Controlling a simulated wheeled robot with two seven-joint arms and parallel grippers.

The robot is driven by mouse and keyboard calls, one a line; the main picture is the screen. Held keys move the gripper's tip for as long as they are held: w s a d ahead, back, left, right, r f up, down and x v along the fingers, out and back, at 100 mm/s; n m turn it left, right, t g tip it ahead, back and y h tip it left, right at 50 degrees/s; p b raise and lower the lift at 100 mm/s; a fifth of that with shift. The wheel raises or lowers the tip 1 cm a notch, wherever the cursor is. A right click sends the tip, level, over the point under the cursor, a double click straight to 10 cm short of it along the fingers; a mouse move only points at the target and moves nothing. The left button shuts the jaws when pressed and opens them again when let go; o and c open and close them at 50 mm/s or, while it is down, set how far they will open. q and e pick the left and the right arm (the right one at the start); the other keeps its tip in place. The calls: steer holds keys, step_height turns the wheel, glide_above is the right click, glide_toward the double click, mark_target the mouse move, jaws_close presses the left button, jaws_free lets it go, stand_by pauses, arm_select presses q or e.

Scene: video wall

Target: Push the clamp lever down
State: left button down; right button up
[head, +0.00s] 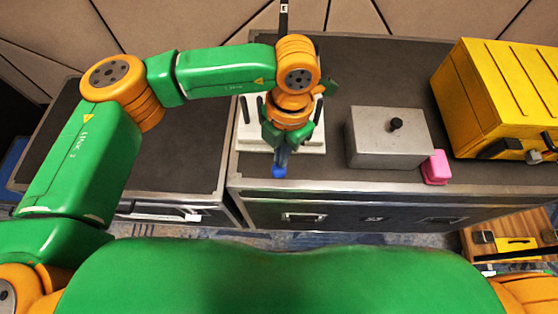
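A white base (252,141) stands on the dark case top, and my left arm covers much of it. A blue knob (279,171), which looks like the tip of the clamp lever, shows at the front of the base. A short blue stretch of the lever shows just above it. My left gripper (283,150) points down over the base, right at the lever behind the knob. Its fingers are partly hidden by the wrist, so I cannot tell whether they touch or grip the lever. My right gripper is not in view.
To the right are a grey metal box (376,150) with a black knob, a small pink block (435,168) and a yellow case (490,95). The dark case top (355,75) is bare behind the grey box. A thin black upright (284,18) shows behind my arm.

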arm_select(q)
step_height(320, 180, down, 3)
steer(key=shift+r+b, duration=0.15)
steer(key=shift+b, duration=0.7)
steer(key=shift+w+r+p, duration=0.1)
steer(key=shift+r+p, duration=0.25)
steer(key=shift+r, duration=0.05)
steer(key=shift+w+d+r, duration=0.25)
steer(key=shift+w+d, duration=0.3)
steer(key=shift+w+d+r, duration=0.25)
steer(key=shift+w+d, duration=0.3)
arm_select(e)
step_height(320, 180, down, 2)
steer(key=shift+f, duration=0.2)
arm_select(q)
step_height(320, 180, up, 7)
steer(key=shift+w+d+b, duration=0.2)
steer(key=shift+b, duration=0.15)
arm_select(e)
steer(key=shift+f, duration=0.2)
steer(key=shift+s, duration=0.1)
